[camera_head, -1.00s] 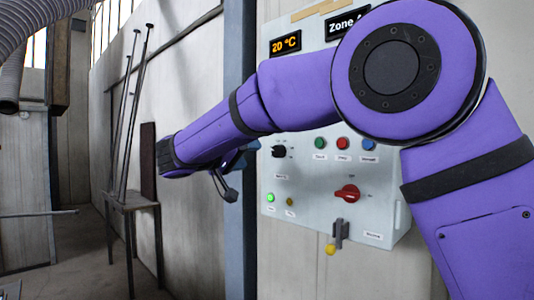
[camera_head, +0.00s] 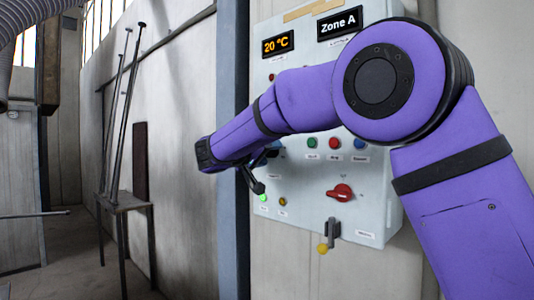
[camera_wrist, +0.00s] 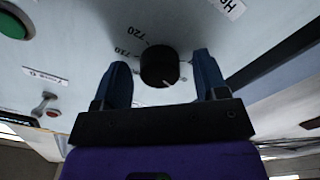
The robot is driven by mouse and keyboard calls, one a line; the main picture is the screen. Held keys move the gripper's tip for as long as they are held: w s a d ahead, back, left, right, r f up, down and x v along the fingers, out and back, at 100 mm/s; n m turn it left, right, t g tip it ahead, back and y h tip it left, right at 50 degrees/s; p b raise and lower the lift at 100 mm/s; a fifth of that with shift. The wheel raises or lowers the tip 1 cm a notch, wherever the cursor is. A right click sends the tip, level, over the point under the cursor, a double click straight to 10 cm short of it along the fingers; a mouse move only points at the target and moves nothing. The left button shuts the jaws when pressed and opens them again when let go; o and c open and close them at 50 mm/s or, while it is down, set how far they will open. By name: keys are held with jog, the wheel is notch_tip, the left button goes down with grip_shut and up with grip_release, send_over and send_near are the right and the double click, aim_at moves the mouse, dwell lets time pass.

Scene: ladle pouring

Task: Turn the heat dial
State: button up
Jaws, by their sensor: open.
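The heat dial (camera_wrist: 160,68) is a round black knob on the light grey panel, with printed marks around it such as 720 and a white pointer line. In the wrist view my gripper (camera_wrist: 166,72) has its two blue fingers apart, one on each side of the dial, with a gap on both sides. I cannot tell how far along the knob's depth the fingertips reach. In the head view my gripper (camera_head: 262,156) is at the panel's left edge, and the dial is hidden behind my arm there.
The control panel (camera_head: 375,215) carries a 20 °C display (camera_head: 278,44), a Zone A sign (camera_head: 338,22), several coloured buttons, a red rotary switch (camera_head: 341,193) and a lever (camera_head: 332,232) with a yellow knob. A metal stand with rods (camera_head: 125,203) is at the left.

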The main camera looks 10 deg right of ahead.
jog(key=c, duration=0.9)
jog(key=n, duration=0.9)
jog(key=shift+n, duration=0.4)
jog(key=o, duration=0.9)
